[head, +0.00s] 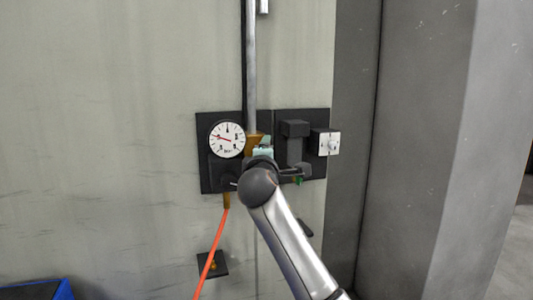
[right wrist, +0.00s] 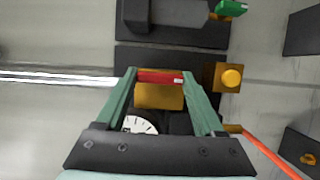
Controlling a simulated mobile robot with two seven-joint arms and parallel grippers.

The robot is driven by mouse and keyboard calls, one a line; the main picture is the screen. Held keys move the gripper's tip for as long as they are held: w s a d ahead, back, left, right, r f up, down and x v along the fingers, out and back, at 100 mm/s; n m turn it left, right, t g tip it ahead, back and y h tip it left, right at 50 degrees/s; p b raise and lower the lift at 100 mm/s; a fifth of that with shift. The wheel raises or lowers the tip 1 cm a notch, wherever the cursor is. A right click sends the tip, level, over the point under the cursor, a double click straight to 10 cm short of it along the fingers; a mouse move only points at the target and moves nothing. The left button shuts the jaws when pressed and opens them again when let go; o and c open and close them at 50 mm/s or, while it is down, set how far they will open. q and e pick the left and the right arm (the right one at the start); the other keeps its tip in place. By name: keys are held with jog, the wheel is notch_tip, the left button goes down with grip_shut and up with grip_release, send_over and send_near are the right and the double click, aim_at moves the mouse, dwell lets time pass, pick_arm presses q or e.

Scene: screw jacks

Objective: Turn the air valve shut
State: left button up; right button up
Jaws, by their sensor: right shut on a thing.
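The air valve shows in the right wrist view as a red handle (right wrist: 160,76) beside a brass body (right wrist: 159,96). My right gripper (right wrist: 159,78) has its green fingers on either side of the red handle and is shut on it. In the head view, part of the brass body (head: 252,144) shows at the foot of a vertical pipe (head: 251,70). My right gripper (head: 263,152) is there, mostly hidden behind my own wrist, and the red handle is hidden. My left gripper is in neither view.
A white gauge (head: 227,139) sits just left of the valve. A dark block (head: 295,143) and a light switch box (head: 328,142) are on the right. An orange hose (head: 212,250) hangs below the gauge, past a small dark plate (head: 220,268). A grey column stands farther right.

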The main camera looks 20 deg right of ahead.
dwell(0.3)
jog(key=o, duration=1.4)
jog(key=shift+b+v, duration=1.65)
jog(key=shift+v, duration=4.65)
